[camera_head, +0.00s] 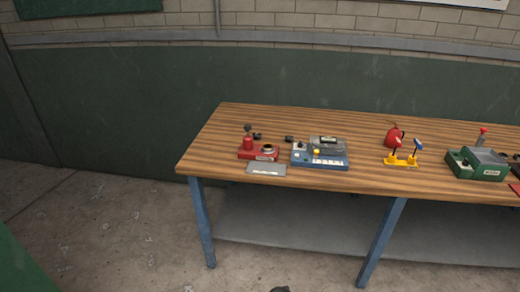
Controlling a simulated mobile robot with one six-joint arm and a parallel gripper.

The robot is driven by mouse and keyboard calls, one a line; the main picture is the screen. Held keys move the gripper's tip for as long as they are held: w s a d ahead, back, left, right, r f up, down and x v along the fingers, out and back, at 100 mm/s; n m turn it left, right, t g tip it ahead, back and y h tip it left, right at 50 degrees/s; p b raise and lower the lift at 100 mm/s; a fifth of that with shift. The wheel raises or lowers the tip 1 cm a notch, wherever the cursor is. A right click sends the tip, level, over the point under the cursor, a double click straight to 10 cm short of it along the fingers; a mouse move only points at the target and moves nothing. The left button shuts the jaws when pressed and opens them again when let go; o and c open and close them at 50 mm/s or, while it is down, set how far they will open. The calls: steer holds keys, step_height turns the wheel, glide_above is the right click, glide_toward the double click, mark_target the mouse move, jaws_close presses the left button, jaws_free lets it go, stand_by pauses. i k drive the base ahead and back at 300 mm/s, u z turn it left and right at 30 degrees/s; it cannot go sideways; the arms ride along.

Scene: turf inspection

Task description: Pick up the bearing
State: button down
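A small dark ring with a pale centre, which looks like the bearing (268,149), sits on the right part of a red device (247,153) near the left end of the wooden bench. It is too small to tell how it is seated. My gripper does not show clearly; only a small dark shape is cut off at the bottom edge, and I cannot tell what it is.
The bench (365,180) holds a grey plate (266,168), a blue device (319,158), a yellow stand (401,160), a red rounded object (394,136) and a green box (477,164). Blue legs and a lower shelf stand below. The floor at left is clear.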

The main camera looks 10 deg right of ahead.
mark_target(268, 147)
steer(key=u, duration=0.15)
steer(key=i, duration=1)
steer(key=z, duration=0.25)
steer(key=k, duration=0.6)
steer(key=u, duration=1.75)
